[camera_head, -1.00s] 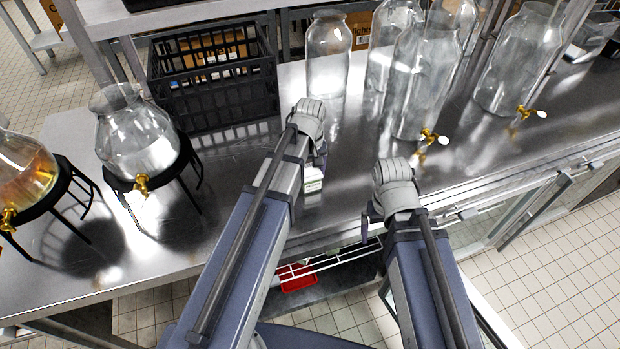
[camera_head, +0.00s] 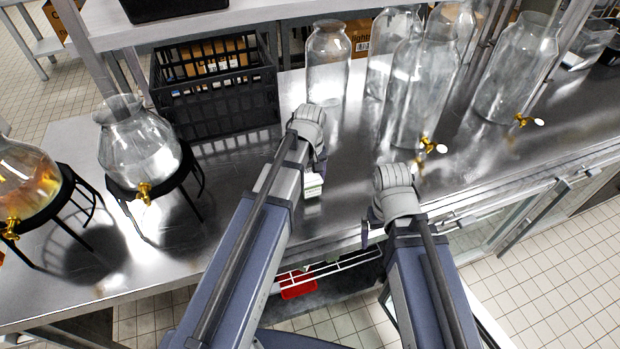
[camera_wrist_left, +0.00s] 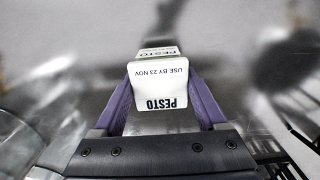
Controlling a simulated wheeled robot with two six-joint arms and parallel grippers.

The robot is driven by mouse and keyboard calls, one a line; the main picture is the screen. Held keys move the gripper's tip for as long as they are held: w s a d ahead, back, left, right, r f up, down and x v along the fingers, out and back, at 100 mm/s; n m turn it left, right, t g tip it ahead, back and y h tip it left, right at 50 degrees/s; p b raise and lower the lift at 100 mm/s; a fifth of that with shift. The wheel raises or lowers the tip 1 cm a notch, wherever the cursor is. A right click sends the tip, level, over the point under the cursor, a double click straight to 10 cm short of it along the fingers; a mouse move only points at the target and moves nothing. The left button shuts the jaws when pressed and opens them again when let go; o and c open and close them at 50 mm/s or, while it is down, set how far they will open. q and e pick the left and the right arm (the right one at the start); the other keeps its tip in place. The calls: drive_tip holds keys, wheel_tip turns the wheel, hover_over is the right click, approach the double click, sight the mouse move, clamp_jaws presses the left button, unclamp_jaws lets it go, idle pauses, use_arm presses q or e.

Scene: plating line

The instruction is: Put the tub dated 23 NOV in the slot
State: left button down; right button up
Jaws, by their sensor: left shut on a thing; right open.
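My left gripper (camera_wrist_left: 162,100) is shut on a small tub (camera_wrist_left: 158,82) with a white label reading PESTO and USE BY 23 NOV. The label reads upside down in the left wrist view, and the purple fingers stand on both sides of the tub. In the head view the tub (camera_head: 313,185) shows only partly, below my left wrist and over the steel counter (camera_head: 235,185). My right gripper (camera_head: 369,228) is open near the counter's front edge, mostly hidden by its own wrist. I cannot make out the slot in these views.
A black crate (camera_head: 215,95) stands behind my left arm. Glass dispensers on black stands (camera_head: 140,150) are at left; tall glass jars with brass taps (camera_head: 425,90) are at back right. Below the front edge are a white wire rack (camera_head: 335,267) and a red item (camera_head: 298,285).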

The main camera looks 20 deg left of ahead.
sight(310, 176)
use_arm(q)
wheel_tip(310, 176, up, 9)
drive_tip(key=p, duration=0.8)
drive_tip(key=shift+f, duration=0.2)
